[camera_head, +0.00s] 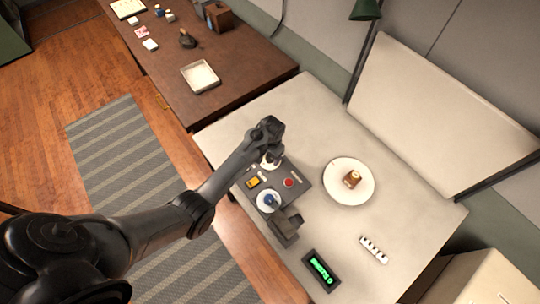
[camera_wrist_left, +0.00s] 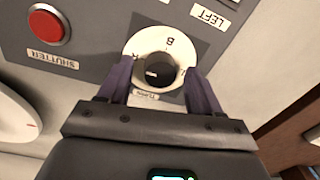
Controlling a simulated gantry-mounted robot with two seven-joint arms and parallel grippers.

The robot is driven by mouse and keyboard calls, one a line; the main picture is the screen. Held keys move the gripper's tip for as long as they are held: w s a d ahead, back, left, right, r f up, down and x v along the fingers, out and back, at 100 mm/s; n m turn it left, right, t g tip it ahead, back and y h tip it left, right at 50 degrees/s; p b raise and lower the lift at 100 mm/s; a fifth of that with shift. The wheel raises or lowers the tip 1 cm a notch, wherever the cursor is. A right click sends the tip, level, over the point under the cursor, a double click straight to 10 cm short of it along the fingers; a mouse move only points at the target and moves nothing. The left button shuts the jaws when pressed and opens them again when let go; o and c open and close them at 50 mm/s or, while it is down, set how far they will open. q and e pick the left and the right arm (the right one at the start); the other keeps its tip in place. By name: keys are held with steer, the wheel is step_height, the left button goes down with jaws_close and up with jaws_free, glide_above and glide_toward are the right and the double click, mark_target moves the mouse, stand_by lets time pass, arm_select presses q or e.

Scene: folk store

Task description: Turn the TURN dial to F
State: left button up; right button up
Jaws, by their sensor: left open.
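The dial (camera_wrist_left: 157,70) is a black knob on a round white plate, on a dark panel (camera_wrist_left: 100,25). In the left wrist view the letters B and A show on the plate; the other marks are hidden or too small to read. A short white mark sits on the left part of the knob. A small label below the plate is partly covered. My left gripper (camera_wrist_left: 160,80) is open, one finger on each side of the knob; I cannot tell whether they touch it. In the head view my left gripper (camera_head: 271,140) is over the panel's far end, partly covering the dial (camera_head: 271,163).
A red SHUTTER button (camera_wrist_left: 48,25) and a LEFT label (camera_wrist_left: 210,17) are near the dial.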

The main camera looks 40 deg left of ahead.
arm_select(q)
steer(key=shift+f, duration=0.15)
steer(key=c, duration=1)
steer(key=shift+c, duration=0.2)
